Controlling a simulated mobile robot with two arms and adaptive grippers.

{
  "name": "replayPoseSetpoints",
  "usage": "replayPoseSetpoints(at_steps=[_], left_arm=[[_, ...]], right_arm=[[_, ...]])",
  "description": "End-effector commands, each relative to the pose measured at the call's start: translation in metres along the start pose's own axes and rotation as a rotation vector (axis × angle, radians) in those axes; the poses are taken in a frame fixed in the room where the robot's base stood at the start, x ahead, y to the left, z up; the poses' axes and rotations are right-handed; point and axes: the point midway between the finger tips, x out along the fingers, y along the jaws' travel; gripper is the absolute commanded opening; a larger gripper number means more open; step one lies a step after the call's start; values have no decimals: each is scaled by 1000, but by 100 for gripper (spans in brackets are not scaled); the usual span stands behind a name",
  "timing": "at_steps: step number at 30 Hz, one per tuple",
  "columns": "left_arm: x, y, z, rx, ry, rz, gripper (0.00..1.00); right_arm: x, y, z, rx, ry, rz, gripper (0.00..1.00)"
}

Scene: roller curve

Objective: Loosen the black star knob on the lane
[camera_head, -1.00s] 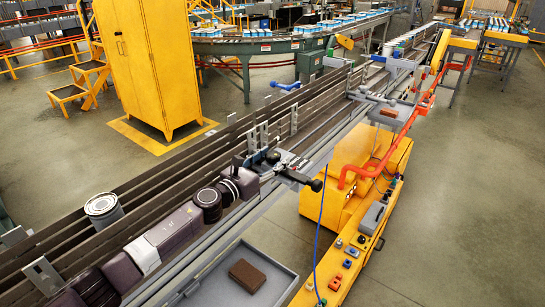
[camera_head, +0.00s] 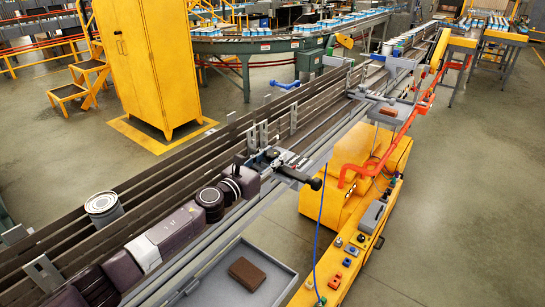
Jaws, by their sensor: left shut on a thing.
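My left arm comes in from the lower left along the lane (camera_head: 335,115). Its gripper (camera_head: 276,160) is at the lane's near rail, beside a small grey metal bracket. The gripper is shut on the black star knob (camera_head: 271,155), a small dark shape mostly hidden by the fingers. A dark bar with a rounded black end (camera_head: 316,184) sticks out toward the near side just right of the gripper. My right gripper is not in view.
A round metal can (camera_head: 103,207) stands on the lane at left. A grey tray (camera_head: 220,287) with a brown block (camera_head: 249,273) lies in front. A yellow machine (camera_head: 352,190) with an orange-red pipe stands at right. A yellow cabinet (camera_head: 150,65) stands behind.

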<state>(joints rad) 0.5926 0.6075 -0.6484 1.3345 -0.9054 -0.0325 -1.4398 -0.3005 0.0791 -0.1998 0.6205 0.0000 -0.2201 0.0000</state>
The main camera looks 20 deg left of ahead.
Motion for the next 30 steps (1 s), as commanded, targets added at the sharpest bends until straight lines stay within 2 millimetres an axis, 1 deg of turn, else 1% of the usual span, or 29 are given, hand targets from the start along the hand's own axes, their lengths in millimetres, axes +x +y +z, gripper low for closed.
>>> replayPoseSetpoints(at_steps=[5,14,24,30], left_arm=[[0,0,1,3,-2,58,8],[0,-2,1,-1,-2,232,8],[1,-4,-1,-5,1,501,8],[2,-4,-2,-4,1,674,8]], right_arm=[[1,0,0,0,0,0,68],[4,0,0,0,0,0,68],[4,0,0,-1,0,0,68],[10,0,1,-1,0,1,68]])
